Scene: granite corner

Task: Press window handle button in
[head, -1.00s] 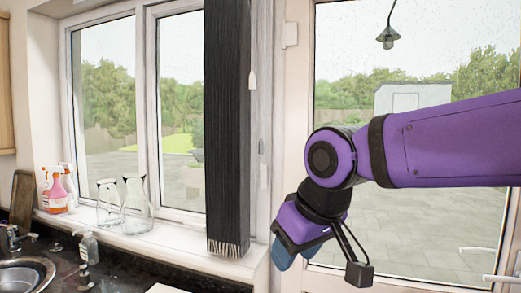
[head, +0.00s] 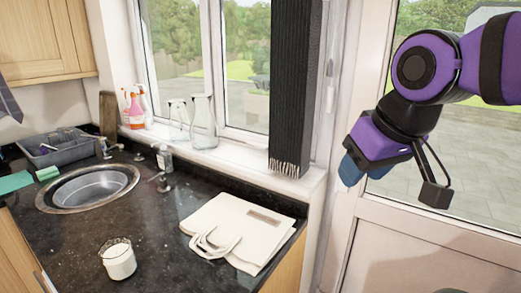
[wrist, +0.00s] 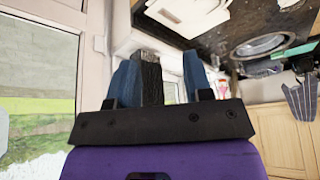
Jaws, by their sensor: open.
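The window (head: 235,65) has white frames and stands behind the sill in the head view. A small pale fitting (head: 330,98) shows on the white frame right of the dark curtain; I cannot tell whether it is the window handle, and no button can be made out. My purple gripper with blue fingers (head: 352,170) hangs in front of the glazed door, right of the curtain. In the wrist view my gripper (wrist: 160,78) has its two blue fingers apart, with nothing held between them. The dark curtain shows behind them.
The dark curtain (head: 296,80) covers the window's right part. Glass jugs (head: 202,122) and spray bottles (head: 135,108) stand on the sill. A folded cloth bag (head: 235,228), a glass of white stuff (head: 118,260) and a sink (head: 90,187) are on the black counter (head: 165,225).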

